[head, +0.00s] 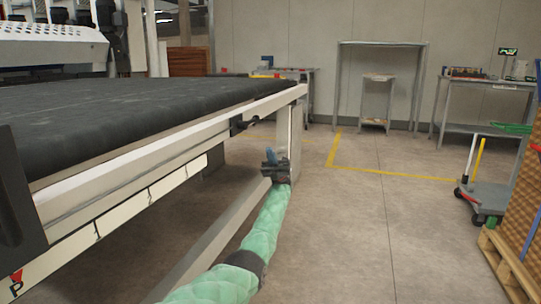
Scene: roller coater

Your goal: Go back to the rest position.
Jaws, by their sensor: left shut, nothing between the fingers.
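My left arm, in a green padded sleeve, reaches up from the bottom of the head view. My left gripper (270,156) is at its end, small and dark with bluish fingertips, shut and empty. In the picture it lies in front of the end leg of the conveyor (140,110); whether it touches the frame cannot be told. My right gripper is not in view.
The conveyor's black belt and pale frame fill the left. A cart (485,196) and stacked brown boards on a pallet (503,262) stand at right. Metal tables (488,84) line the back wall. The grey floor (385,225) in the middle is clear, with yellow lines.

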